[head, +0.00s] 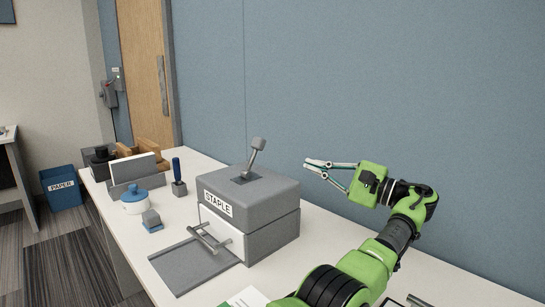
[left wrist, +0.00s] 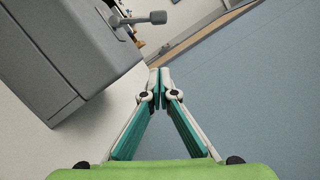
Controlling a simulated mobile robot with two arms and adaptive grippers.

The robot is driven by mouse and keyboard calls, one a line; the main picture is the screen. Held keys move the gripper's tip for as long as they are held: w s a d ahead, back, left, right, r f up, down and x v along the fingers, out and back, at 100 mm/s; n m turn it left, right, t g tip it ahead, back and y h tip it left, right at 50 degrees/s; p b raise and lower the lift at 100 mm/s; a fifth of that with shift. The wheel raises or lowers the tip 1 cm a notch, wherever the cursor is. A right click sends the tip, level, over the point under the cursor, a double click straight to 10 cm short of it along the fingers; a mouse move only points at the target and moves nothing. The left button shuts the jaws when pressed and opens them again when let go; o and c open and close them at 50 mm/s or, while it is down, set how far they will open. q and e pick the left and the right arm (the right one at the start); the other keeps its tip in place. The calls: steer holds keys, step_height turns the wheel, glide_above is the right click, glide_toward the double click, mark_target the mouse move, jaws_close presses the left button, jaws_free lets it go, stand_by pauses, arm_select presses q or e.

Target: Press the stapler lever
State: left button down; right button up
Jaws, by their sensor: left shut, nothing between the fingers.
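The stapler (head: 272,196) is a large grey box on the white table, with a "STAPLE" label on its front and a white panel below. Its lever (head: 254,154) stands up from a dark slot in the top, tilted slightly right, with a block-shaped knob. My left gripper (head: 312,164), green with teal-and-white fingers, is right of the lever, apart from it. In the left wrist view the gripper (left wrist: 160,78) is shut and empty, fingertips together. The stapler (left wrist: 62,55) and its lever (left wrist: 142,19) lie up and left of the fingertips there. My right gripper is not seen.
A grey tray plate (head: 190,268) with a bar handle lies before the stapler. A blue wall runs behind.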

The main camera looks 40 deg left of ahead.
mark_target(254, 156)
arm_select(q)
steer(key=s+a+r, duration=0.1)
steer(key=a, duration=0.2)
steer(key=s+a, duration=0.1)
steer(key=a, duration=0.2)
steer(key=s+a+r, duration=0.1)
steer(key=a, duration=0.3)
steer(key=shift+s+r, duration=0.25)
steer(key=shift+r, duration=0.05)
steer(key=shift+s+r, duration=0.3)
steer(key=shift+s, duration=0.25)
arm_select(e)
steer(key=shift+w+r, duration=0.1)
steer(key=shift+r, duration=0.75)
arm_select(q)
steer(key=shift+s+r, duration=0.1)
steer(key=shift+r, duration=0.05)
